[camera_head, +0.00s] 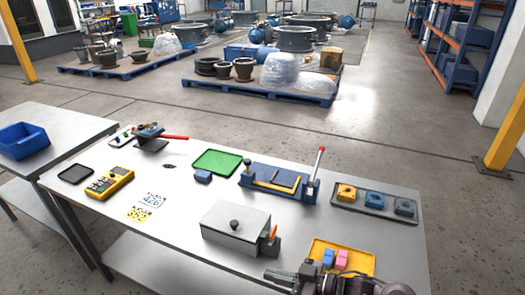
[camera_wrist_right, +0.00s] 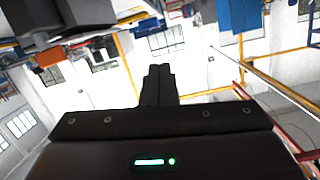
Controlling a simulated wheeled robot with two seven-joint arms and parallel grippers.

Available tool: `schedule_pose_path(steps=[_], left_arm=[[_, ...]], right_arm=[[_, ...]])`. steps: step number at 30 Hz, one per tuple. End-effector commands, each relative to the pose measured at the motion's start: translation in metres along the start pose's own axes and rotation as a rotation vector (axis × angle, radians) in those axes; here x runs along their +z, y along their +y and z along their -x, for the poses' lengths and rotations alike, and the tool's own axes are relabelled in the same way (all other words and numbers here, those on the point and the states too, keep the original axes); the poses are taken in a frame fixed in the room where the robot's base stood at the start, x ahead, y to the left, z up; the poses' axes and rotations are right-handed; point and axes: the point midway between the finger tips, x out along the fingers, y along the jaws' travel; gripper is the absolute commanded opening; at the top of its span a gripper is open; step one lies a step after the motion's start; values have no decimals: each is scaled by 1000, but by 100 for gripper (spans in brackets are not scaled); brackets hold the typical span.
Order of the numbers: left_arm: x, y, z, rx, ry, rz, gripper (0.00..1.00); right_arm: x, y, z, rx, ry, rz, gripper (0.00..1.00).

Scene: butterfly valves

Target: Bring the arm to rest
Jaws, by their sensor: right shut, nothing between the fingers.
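My right arm comes in at the bottom right of the head view, at the table's front edge. Its gripper (camera_head: 270,275) points left, just in front of the grey box. In the right wrist view its two dark fingers (camera_wrist_right: 158,72) are together, with nothing between them. My left gripper is not in view.
The steel table (camera_head: 165,235) carries a grey box with a knob (camera_head: 235,227), a yellow tray (camera_head: 318,245), a blue fixture (camera_head: 278,183), a parts tray (camera_head: 375,203) and a yellow meter (camera_head: 110,184). The table's front left is mostly clear.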

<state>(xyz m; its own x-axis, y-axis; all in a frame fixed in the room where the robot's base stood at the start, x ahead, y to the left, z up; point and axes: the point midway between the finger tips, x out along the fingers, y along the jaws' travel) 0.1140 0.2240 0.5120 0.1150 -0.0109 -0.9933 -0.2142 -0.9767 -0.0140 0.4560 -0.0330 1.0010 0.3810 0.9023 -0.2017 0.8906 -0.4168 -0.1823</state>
Motion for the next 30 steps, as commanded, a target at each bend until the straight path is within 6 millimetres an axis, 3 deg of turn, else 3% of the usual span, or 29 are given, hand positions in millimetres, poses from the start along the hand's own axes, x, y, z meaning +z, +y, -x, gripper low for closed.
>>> schedule_pose_path(steps=[10, 17, 23, 30], left_arm=[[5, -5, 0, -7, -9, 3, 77], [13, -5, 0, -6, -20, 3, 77], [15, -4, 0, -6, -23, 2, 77], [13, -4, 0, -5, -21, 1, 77]], right_arm=[[-4, 4, -8, 194, -57, 54, 0], [-6, 14, 7, 428, -164, 53, 0], [9, 18, 65, 709, -392, -68, 0], [34, -2, 130, 852, -630, -255, 0]])
